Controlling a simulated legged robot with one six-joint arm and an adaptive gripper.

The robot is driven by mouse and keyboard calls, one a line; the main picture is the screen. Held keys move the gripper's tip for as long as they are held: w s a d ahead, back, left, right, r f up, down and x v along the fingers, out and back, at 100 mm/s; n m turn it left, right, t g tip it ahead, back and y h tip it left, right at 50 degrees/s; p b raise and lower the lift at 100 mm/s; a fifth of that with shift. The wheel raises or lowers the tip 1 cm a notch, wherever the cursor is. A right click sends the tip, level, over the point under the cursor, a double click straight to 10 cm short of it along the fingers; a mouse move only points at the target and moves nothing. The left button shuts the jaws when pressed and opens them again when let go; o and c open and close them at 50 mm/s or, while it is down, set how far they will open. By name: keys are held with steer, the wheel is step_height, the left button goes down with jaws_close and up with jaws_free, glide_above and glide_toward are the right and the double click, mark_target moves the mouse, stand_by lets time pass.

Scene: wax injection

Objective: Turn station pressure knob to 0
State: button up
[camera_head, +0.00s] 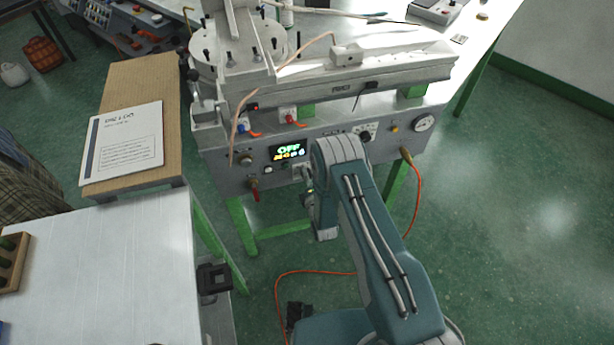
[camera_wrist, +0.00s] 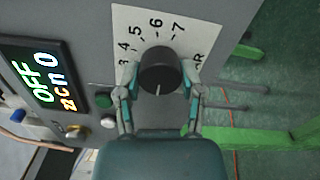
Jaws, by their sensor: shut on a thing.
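The pressure knob (camera_wrist: 158,72) is a round black knob with a white pointer line, in the middle of the wrist view. It sits on a white dial plate (camera_wrist: 196,38) with numbers from 3 to 7 showing; the rest of the scale is hidden behind my gripper. The pointer line points toward the bottom of the wrist view. My gripper (camera_wrist: 158,82) is shut on the knob, one finger on each side. In the head view my arm hides most of the knob, and my gripper (camera_head: 308,180) is at the station's front panel (camera_head: 226,180).
A lit display (camera_head: 288,152) reads OFF left of my gripper. A red-handled valve (camera_head: 254,190), a gauge (camera_head: 424,122) and an orange hose (camera_head: 418,200) are on the panel. A white table (camera_head: 100,260) stands at left.

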steer(key=shift+s+a+f+n, duration=0.15)
steer(key=shift+f+n, duration=0.05)
steer(key=shift+n, duration=1)
steer(key=shift+f, duration=0.1)
steer(key=o, duration=1.2)
steer(key=shift+c, duration=0.2)
steer(key=v, duration=1.1)
steer(key=shift+s, duration=0.4)
steer(key=shift+w, duration=0.1)
